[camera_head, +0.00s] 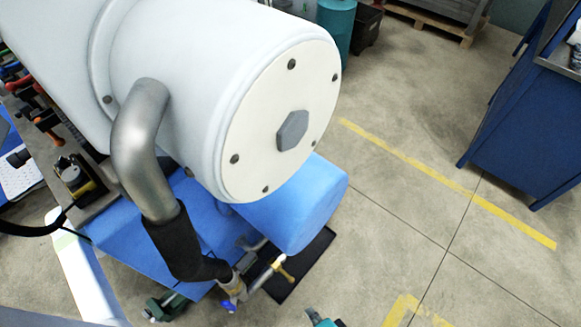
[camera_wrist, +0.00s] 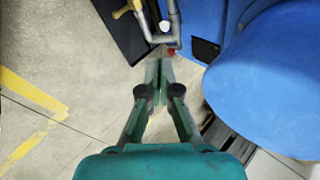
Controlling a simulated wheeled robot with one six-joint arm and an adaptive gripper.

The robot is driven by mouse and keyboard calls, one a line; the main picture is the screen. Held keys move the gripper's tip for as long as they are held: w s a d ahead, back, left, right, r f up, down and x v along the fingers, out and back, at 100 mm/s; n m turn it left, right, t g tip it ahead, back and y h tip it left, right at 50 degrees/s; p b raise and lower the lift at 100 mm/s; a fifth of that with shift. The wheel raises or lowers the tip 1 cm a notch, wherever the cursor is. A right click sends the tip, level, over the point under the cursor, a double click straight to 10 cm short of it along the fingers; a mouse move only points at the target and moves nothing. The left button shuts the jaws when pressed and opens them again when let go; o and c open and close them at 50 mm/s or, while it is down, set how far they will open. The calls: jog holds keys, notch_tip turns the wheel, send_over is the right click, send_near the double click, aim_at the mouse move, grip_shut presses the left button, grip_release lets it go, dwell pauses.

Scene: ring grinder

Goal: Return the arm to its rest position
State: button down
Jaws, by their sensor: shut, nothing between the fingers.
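My gripper (camera_wrist: 159,68) shows in the wrist view, its green fingers reaching up from a teal body at the bottom edge. The fingertips are together with nothing between them. Grey piping (camera_wrist: 163,38) with a red end and a yellow handle (camera_wrist: 127,9) lies just beyond the tips in that view; I cannot tell the exact gap. A white arm link (camera_head: 80,270) shows at the lower left of the head view. In the head view, a small teal piece (camera_head: 323,319) is cut off by the bottom edge, and I cannot tell what it is.
A large white cylinder (camera_head: 210,75) with a bent metal pipe (camera_head: 142,150) fills the upper left of the head view. A blue drum (camera_head: 305,205) sits below it, above a black tray (camera_head: 307,268). A blue cabinet (camera_head: 525,130) stands right. Concrete floor between is clear.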

jog(key=s+d+r+n+t+h, duration=0.1)
jog(key=s+d+r+n+t, duration=0.1)
jog(key=r, duration=0.6)
jog(key=s+d+r+n+t+h, duration=0.2)
jog(key=s+d+r+n, duration=0.3)
jog(key=r, duration=0.3)
jog(key=s+d+r+n+t+h, duration=0.1)
jog(key=s+d+r+n+t, duration=0.2)
jog(key=r, duration=0.6)
jog(key=shift+s+d+n+t, duration=0.3)
jog(key=shift+s+d+n, duration=0.45)
jog(key=shift+d, duration=0.5)
